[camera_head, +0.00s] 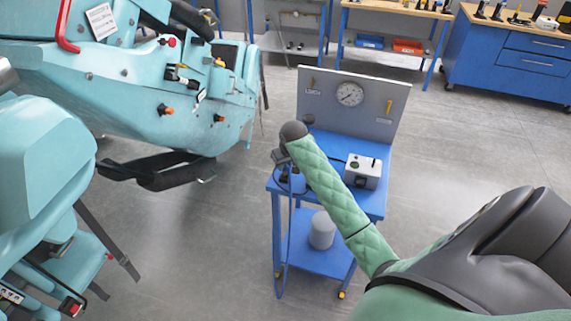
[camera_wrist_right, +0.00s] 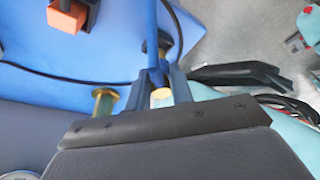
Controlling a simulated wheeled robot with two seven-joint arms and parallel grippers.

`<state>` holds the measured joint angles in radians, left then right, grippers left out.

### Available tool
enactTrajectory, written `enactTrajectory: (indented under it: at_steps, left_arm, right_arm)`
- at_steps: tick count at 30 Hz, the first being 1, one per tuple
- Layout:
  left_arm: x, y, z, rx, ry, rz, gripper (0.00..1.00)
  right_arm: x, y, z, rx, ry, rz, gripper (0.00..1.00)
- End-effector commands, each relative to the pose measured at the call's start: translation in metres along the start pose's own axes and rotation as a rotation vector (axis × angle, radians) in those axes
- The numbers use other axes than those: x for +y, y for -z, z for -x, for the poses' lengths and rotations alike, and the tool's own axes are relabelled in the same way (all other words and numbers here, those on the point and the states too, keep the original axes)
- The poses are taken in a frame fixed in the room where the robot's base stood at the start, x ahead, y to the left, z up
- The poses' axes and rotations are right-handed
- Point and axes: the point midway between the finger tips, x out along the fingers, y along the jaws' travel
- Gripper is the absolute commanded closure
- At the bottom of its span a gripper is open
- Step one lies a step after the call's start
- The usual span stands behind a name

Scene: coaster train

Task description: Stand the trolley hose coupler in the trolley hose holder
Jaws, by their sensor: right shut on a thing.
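The blue hose (camera_wrist_right: 147,40) runs from the fingers to the top of that view. In the head view the right gripper (camera_head: 284,160) is over the left edge of the blue trolley (camera_head: 331,262), with the blue hose (camera_head: 290,235) hanging down that side. A brass-coloured fitting (camera_wrist_right: 104,101) stands just left of the fingers; I cannot tell whether it is the trolley hose holder. My left gripper is out of view.
A grey panel (camera_head: 379,109) with a gauge (camera_head: 350,94) rises at the trolley's back. A small control box (camera_head: 362,171) sits on its top, and a grey cylinder (camera_head: 322,231) on its lower shelf. Turquoise coaster cars (camera_head: 130,85) stand left; workbenches (camera_head: 510,60) stand behind.

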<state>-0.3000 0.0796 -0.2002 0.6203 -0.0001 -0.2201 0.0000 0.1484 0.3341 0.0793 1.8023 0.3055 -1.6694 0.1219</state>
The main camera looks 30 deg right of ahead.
Motion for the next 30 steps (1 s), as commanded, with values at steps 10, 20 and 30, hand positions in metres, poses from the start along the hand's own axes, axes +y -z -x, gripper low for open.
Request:
enactTrajectory:
  at_steps: [10,20,30]
  left_arm:
    - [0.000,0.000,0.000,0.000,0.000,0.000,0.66]
    - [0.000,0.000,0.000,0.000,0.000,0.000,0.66]
    - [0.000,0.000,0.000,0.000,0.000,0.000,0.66]
  right_arm:
    - [0.000,-0.001,-0.005,0.001,0.000,0.000,1.00]
    - [0.000,-0.003,-0.009,0.001,0.000,0.000,1.00]
    - [0.000,-0.004,-0.014,0.001,0.000,0.000,1.00]
